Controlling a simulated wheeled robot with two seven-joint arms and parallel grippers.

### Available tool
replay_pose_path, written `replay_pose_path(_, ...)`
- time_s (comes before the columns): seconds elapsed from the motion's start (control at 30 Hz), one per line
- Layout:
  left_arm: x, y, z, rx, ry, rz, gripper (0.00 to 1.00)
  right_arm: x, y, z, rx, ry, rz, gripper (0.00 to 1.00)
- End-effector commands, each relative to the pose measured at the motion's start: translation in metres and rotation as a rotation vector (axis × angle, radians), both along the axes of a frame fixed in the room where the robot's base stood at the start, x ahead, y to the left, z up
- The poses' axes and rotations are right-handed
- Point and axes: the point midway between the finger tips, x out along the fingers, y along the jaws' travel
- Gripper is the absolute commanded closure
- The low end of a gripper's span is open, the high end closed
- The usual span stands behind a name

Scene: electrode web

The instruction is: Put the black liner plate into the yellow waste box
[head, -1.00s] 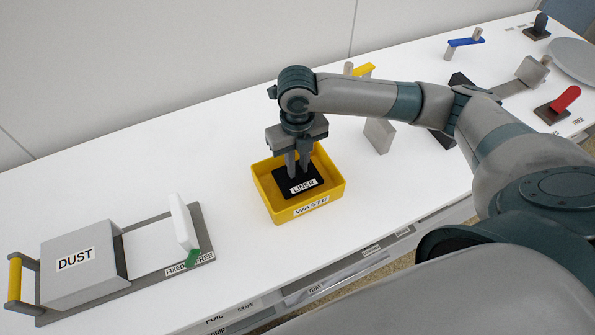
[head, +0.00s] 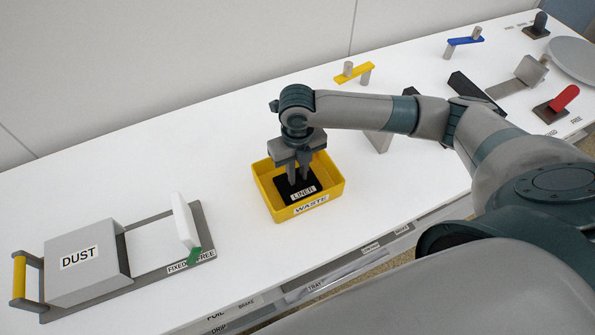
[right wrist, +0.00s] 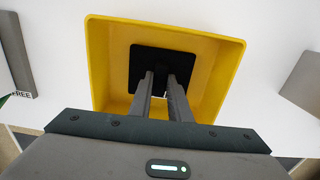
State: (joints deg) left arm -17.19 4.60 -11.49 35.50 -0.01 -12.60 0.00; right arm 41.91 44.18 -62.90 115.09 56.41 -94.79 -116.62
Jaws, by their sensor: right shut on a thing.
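The black liner plate (head: 284,189), with a white "LINER" label, is inside the yellow waste box (head: 325,206). My right gripper (head: 298,184) points down into the box and is shut on the plate. In the right wrist view, the fingers (right wrist: 162,84) meet the middle of the black plate (right wrist: 143,60), within the walls of the yellow box (right wrist: 98,60). I cannot tell whether the plate touches the box floor. My left gripper is not in view.
A grey "DUST" block (head: 82,262) on a frame with a yellow handle stands at the left. A white upright block (head: 184,222) is left of the box. Yellow (head: 353,72), blue (head: 465,41) and red (head: 566,97) levers stand at the back and right. White table is clear around the box.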

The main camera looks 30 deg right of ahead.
Motion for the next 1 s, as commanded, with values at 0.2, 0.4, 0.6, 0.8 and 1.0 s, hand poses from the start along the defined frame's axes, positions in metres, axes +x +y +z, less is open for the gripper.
replay_pose_path(0.2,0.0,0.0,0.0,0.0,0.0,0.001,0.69,0.0,0.0,-0.002,0.0,0.0,0.0,0.65)
replay_pose_path(0.4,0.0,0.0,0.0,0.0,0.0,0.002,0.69,0.0,0.0,-0.002,0.0,0.0,0.0,0.65)
replay_pose_path(0.6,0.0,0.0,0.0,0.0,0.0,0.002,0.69,0.0,0.0,0.0,0.0,0.0,0.0,0.65)
replay_pose_path(0.8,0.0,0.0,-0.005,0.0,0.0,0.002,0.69,0.001,0.0,0.015,0.0,-0.003,0.001,0.65)
replay_pose_path(1.0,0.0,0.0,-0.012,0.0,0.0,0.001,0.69,0.001,0.0,0.046,0.0,-0.004,0.001,0.65)
